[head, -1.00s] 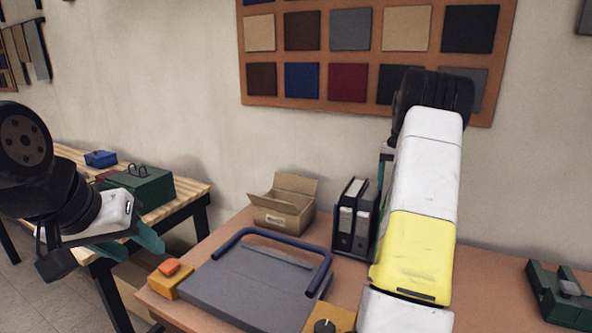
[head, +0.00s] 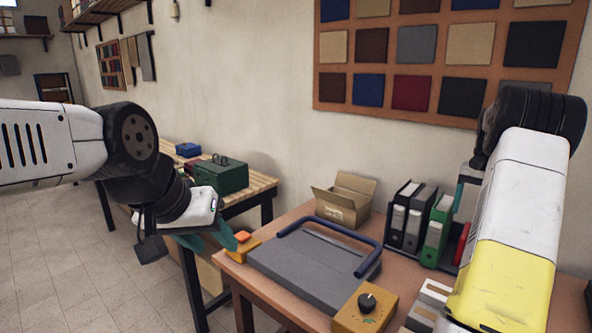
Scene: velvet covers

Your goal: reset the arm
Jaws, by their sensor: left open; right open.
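My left gripper (head: 208,240), with teal fingers, is open and empty at the left, in front of the table's left end. My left arm (head: 50,140) comes in from the left edge with its black wrist joint bent downward. My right arm (head: 515,215), white and yellow, rises at the right over the table. Of my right gripper (head: 466,188) only a teal part shows beside the arm; the arm hides the rest. I see nothing held in it.
A table (head: 262,286) holds a grey press with a blue bar (head: 310,265), an orange button box (head: 243,243), a dial box (head: 366,308), an open carton (head: 343,200) and binders (head: 415,215). A wooden bench (head: 245,187) with a green box (head: 220,175) stands behind left. Floor is free at left.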

